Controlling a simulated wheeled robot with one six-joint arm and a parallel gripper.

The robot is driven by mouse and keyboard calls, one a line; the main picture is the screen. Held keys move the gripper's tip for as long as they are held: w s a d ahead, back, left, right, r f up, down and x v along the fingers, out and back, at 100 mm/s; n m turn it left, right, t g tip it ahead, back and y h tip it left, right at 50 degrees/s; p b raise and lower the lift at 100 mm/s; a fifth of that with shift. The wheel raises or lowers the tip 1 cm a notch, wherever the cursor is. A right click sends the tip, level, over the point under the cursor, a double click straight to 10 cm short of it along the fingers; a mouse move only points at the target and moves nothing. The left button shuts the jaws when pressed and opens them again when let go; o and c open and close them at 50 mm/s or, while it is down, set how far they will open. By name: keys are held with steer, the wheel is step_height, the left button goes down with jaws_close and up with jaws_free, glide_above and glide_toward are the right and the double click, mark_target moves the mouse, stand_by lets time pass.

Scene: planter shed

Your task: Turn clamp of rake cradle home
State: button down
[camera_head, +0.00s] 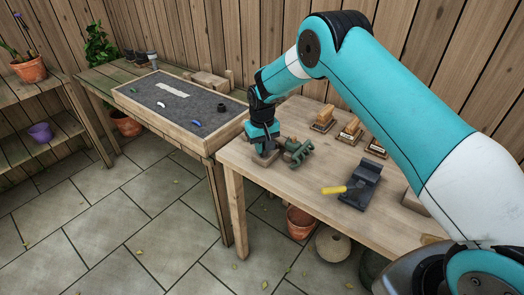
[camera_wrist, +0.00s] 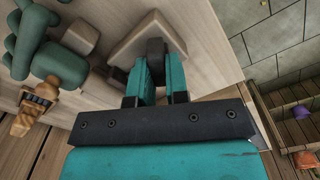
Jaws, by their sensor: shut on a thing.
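My gripper (camera_head: 266,146) points down at the near left corner of the wooden bench (camera_head: 312,185). In the wrist view its two teal fingers (camera_wrist: 157,75) are shut on a dark grey upright piece (camera_wrist: 155,48), which looks like the clamp. This piece stands on a pale wooden block (camera_wrist: 128,48), seen also in the head view (camera_head: 262,161). The fingers hide part of the piece, so I cannot tell its turn angle. A green body with several rounded prongs (camera_head: 299,151) is close to the right of the gripper; it is at left in the wrist view (camera_wrist: 55,66).
A dark vise-like tool (camera_head: 364,183) with a yellow handle (camera_head: 333,190) lies on the bench. A grey-topped tray table (camera_head: 170,100) is at left. A terracotta pot (camera_head: 300,222) stands below the bench.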

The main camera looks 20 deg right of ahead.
steer(key=m+b, duration=0.2)
steer(key=m, duration=0.4)
steer(key=shift+w+b, duration=0.1)
steer(key=shift+b, duration=0.2)
steer(key=m+b, duration=0.1)
steer(key=m, duration=0.4)
steer(key=shift+m, duration=0.4)
steer(key=c, duration=1.1)
jaws_free()
steer(key=shift+r, duration=0.1)
step_height(320, 180, up, 17)
steer(key=shift+r+b, duration=0.15)
steer(key=shift+b, duration=0.95)
